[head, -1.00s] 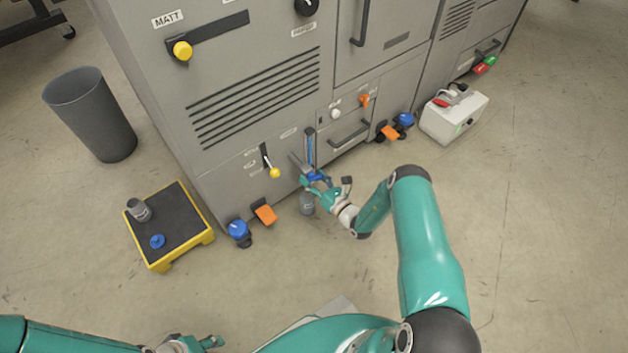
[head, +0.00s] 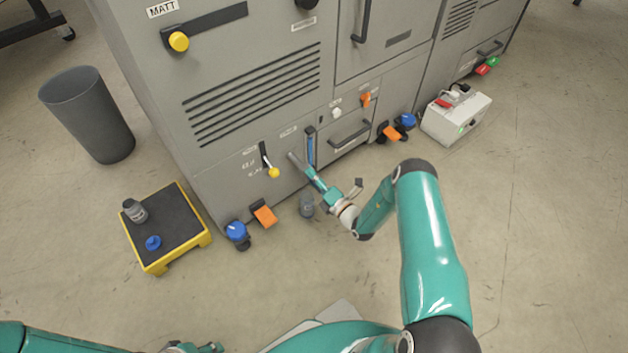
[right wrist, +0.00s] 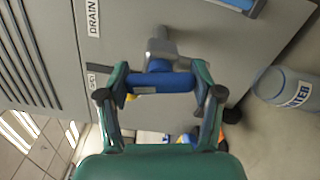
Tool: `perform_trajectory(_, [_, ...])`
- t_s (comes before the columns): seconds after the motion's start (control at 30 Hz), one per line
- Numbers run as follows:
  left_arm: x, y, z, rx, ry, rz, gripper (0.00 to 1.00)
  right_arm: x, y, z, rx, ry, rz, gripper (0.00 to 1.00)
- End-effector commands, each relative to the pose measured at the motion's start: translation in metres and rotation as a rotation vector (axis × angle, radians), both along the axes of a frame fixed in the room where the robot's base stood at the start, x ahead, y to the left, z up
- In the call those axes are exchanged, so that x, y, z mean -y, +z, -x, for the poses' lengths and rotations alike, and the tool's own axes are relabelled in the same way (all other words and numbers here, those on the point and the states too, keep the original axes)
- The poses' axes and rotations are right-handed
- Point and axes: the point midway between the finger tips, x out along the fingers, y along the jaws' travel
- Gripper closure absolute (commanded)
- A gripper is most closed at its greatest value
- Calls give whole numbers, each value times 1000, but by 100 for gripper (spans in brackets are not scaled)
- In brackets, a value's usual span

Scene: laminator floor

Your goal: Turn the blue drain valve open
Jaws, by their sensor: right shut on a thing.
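The blue drain valve handle (right wrist: 160,82) shows in the right wrist view, on a grey metal stem coming out of the machine's panel beside a DRAIN label (right wrist: 93,17). My right gripper (right wrist: 162,78) is shut on the handle, one finger at each end. In the head view my right gripper (head: 314,177) is at the drain pipe (head: 296,160) low on the machine front and hides most of the handle. The label runs vertically in the wrist view, so the wrist is rolled. My left gripper (head: 208,348) is only partly in view at the bottom edge, away from the machine.
A grey bottle (head: 307,207) stands on the floor below the valve. A yellow-tipped lever (head: 270,165) is left of it, and a blue upright strip (head: 310,147) just above. An orange pedal (head: 264,215) and a yellow-edged step (head: 207,239) are further left.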

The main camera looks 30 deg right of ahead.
Motion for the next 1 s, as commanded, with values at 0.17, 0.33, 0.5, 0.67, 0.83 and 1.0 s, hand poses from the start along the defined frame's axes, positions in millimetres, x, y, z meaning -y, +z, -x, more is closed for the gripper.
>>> perform_trajectory(0.17, [0,-5,0,0,0,0,60,4,-3,1,-15,-9,-129,69])
perform_trajectory(0.33, [0,-7,0,0,0,0,60,4,-2,1,-22,-10,-217,69])
perform_trajectory(0.5, [0,-8,0,0,0,0,60,5,-2,1,-26,-12,-266,69])
perform_trajectory(0.67, [0,-8,0,0,0,0,60,5,-2,1,-28,-14,-284,69])
perform_trajectory(0.83, [0,-8,0,0,0,0,60,5,-3,1,-29,-14,-287,69])
perform_trajectory(1.0, [0,-8,0,0,0,0,60,5,-3,2,-29,-14,-287,69])
